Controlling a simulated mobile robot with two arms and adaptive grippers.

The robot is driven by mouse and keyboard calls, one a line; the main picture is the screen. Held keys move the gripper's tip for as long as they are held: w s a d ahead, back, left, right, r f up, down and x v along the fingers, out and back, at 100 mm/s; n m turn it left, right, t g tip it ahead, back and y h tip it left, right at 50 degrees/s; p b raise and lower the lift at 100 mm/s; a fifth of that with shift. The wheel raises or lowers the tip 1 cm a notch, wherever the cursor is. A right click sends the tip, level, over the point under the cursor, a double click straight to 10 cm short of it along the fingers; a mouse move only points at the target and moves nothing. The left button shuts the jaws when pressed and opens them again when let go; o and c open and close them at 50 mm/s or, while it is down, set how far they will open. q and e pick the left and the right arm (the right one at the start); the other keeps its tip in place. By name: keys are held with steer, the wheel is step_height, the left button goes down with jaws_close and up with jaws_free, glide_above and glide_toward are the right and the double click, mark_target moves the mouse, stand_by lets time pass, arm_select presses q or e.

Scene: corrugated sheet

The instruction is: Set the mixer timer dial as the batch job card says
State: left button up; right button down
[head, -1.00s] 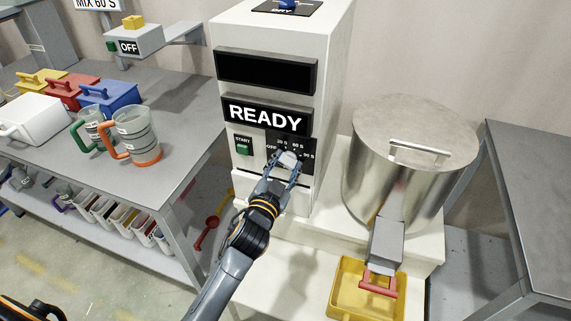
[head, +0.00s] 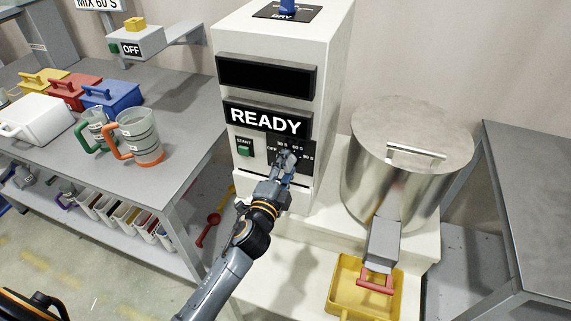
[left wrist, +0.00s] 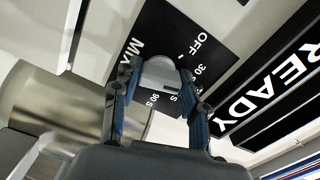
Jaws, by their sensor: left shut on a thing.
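The mixer timer dial is a pale grey knob (left wrist: 160,72) on a black plate (left wrist: 205,30) marked OFF, 30 S, 60 S and 90 S. In the head view the plate (head: 303,166) sits below the READY display (head: 265,119), right of the green START button (head: 245,151). My left gripper (head: 287,160) is at the dial and hides the knob there. In the left wrist view its two fingers (left wrist: 160,82) are shut on the knob's sides. Which mark the knob points to I cannot tell. A card reading MIX 60 S (head: 100,4) is cut by the top edge. My right gripper is not in view.
A lidded steel pot (head: 405,165) stands right of the mixer cabinet, with a yellow tray (head: 343,300) below its chute. The left bench (head: 190,110) holds jugs and coloured bins. A switch box reading OFF (head: 130,46) is behind it. Another grey table (head: 530,200) is at right.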

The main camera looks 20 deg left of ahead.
arm_select(q)
steer(key=m, duration=0.3)
steer(key=shift+m+p, duration=0.6)
steer(key=shift+m, duration=1.5)
steer(key=o, duration=1.1)
steer(key=shift+o, duration=0.2)
steer(key=s, duration=1.2)
steer(key=shift+a, duration=0.15)
steer(key=shift+a, duration=0.1)
